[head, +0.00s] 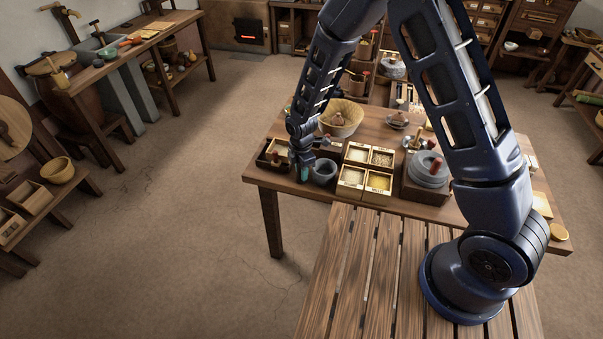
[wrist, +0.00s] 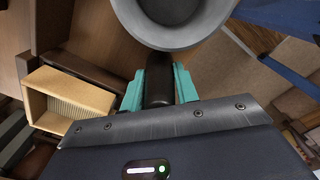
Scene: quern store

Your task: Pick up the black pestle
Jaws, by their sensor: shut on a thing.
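The black pestle (wrist: 158,84) shows in the wrist view as a dark rod between the two teal fingertips. My gripper (wrist: 160,86) is shut on it. The far end of the rod meets or passes behind the rim of a grey mortar (wrist: 190,38); I cannot tell whether they touch. In the head view my gripper (head: 302,172) is at the left end of the table, just left of the grey mortar (head: 324,173). The pestle is too small and too covered by the gripper to make out there.
The wooden table (head: 300,188) also holds a dark open box (head: 263,158), a divided tray of grain (head: 352,177), a woven basket (head: 343,120) and a stone quern (head: 429,172). A slatted bench (head: 345,270) stands in front. The floor (head: 180,220) at left is clear.

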